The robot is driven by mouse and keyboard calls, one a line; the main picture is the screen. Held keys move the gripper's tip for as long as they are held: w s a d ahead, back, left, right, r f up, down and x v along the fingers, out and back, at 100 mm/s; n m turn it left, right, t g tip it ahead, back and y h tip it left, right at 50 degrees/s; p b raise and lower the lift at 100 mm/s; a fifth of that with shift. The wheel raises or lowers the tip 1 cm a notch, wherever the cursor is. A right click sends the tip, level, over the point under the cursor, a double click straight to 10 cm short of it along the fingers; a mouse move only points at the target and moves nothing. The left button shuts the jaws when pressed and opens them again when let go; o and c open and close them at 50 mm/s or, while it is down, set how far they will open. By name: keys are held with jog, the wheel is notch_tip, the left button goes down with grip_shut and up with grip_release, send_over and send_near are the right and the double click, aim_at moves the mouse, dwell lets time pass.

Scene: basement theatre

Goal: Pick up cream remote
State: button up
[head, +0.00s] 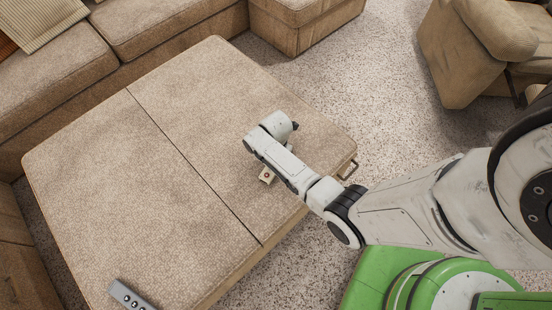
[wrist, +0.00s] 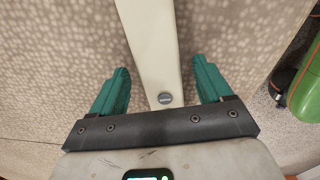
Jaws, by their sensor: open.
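The cream remote (wrist: 152,40) lies on the beige ottoman (head: 110,180). In the wrist view it runs from the top edge down between my fingers, with a round grey button near its close end. In the head view only a small cream end of the remote (head: 267,176) shows beside my arm; the rest is hidden. My gripper (wrist: 161,70) is open, with its teal fingers on either side of the remote and a visible gap on each side. In the head view my fingers are hidden by the arm.
A grey remote (head: 130,295) lies at the ottoman's near edge. A metal handle (head: 348,169) sticks out at the ottoman's right corner. A sofa (head: 150,25) and an armchair (head: 470,50) stand around it. The rest of the ottoman top is clear.

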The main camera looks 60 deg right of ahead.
jog(key=shift+c, duration=0.2)
jog(key=c, duration=1.1)
jog(key=shift+c, duration=0.2)
